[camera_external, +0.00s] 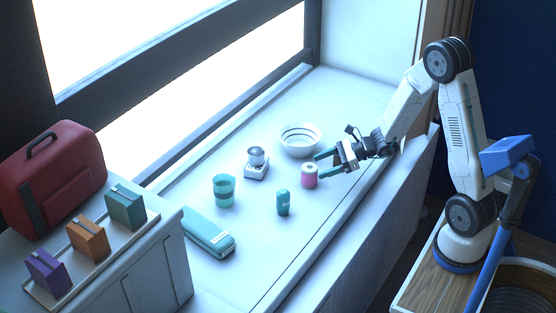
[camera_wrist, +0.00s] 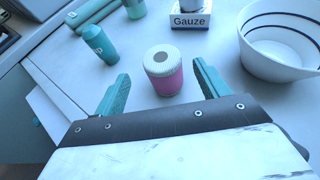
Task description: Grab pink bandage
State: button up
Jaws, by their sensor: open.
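The pink bandage (camera_external: 309,177) is a small upright roll with a pale top, standing on the white counter. In the wrist view the pink bandage (camera_wrist: 164,72) stands just beyond and between my fingertips. My gripper (camera_external: 324,163) is open, its teal fingers pointing at the roll from the right. In the wrist view my gripper (camera_wrist: 160,80) has one finger on each side of the roll, with a gap on both sides. Nothing is held.
A white bowl (camera_external: 300,140) stands close behind the roll. A gauze box (camera_wrist: 190,17), a teal cup (camera_external: 224,190), a small teal bottle (camera_external: 283,202) and a long teal case (camera_external: 208,232) stand around. A red bag (camera_external: 52,178) sits at left.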

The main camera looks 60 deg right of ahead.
aim_at(304, 171)
jog(key=x, duration=0.7)
jog(key=shift+w+d+r, duration=0.1)
jog(key=shift+w, duration=0.05)
jog(key=c, duration=1.1)
